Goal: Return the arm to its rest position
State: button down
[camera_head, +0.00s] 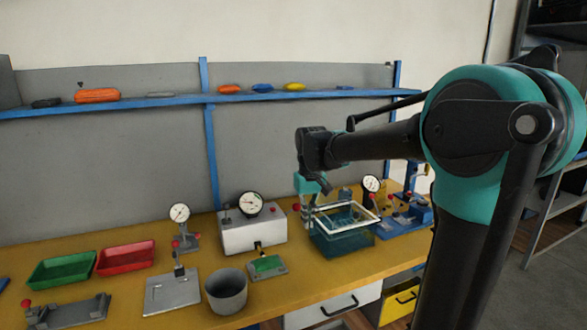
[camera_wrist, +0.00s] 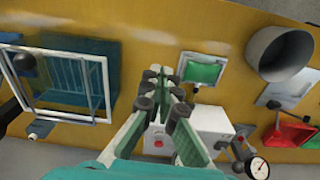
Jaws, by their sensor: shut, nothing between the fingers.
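My gripper (camera_head: 308,190) hangs from my raised, outstretched arm, above the workbench between the white gauge box and the teal bin in the head view. In the wrist view my gripper (camera_wrist: 168,80) is shut and empty, its fingertips close together over the bench. The fingertips are small and hard to make out in the head view. The white gauge box (camera_wrist: 208,125) shows beyond the fingers, and the teal bin (camera_wrist: 75,75) lies to their left.
On the yellow bench (camera_head: 120,235) stand a green tray (camera_head: 62,270), a red tray (camera_head: 126,257), a grey cup (camera_head: 227,292), a green part (camera_head: 267,264) on a metal plate and a teal bin (camera_head: 345,240) with a white frame. A blue shelf (camera_head: 180,100) runs behind. Blue fixtures (camera_head: 405,220) stand at right.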

jog(key=s+d+f+m+t, duration=0.3)
jog(key=s+d+f, duration=1.1)
jog(key=s+f, duration=0.3)
jog(key=shift+s+d+f+m+t, duration=0.3)
jog(key=shift+s+d+f+m, duration=0.1)
jog(key=shift+s, duration=0.1)
